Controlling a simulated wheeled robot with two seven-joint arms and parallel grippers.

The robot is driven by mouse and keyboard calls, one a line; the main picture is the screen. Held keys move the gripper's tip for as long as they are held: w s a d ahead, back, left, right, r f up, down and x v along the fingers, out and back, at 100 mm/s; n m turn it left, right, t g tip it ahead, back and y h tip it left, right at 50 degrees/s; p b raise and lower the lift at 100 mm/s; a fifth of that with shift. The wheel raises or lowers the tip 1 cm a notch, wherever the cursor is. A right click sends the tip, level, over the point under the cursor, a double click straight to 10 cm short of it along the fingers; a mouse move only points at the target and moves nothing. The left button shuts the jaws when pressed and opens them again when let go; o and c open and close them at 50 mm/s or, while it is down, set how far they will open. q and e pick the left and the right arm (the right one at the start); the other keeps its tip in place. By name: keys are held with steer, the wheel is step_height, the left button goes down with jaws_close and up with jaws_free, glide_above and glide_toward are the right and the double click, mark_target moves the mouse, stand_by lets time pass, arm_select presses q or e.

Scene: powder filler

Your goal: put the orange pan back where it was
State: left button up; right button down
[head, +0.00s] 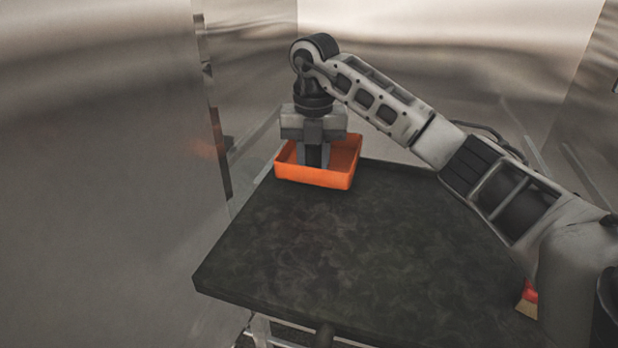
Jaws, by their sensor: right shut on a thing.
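The orange pan (318,179) is a shallow, open, rectangular tray at the far left corner of the dark table (300,250). My right gripper (315,165) points straight down into the pan, and its fingers are shut on it. The fingertips are hidden behind the pan's front wall, so the exact grip spot does not show. The pan looks level. I cannot tell whether its bottom touches the table top or is slightly above it. My left gripper is not in view.
Shiny metal walls stand at the left (100,170) and behind the table. A small red and tan object (528,298) shows at the table's right edge, partly hidden by my right arm. The middle and front of the table are clear.

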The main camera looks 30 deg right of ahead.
mark_target(309, 178)
steer(key=shift+w+a+f, duration=0.1)
steer(key=shift+a+f, duration=0.05)
steer(key=shift+f, duration=0.05)
steer(key=shift+w+a+f+p, duration=0.1)
steer(key=shift+f+p, duration=0.1)
steer(key=shift+f, duration=0.7)
steer(key=shift+w+a+f+p, duration=0.1)
steer(key=shift+f+p, duration=0.1)
steer(key=shift+f, duration=0.7)
steer(key=shift+f, duration=0.1)
steer(key=c, duration=1.1)
jaws_free()
steer(key=shift+f, duration=0.1)
step_height(309, 178, up, 12)
steer(key=shift+r+p, duration=0.2)
steer(key=shift+p, duration=0.1)
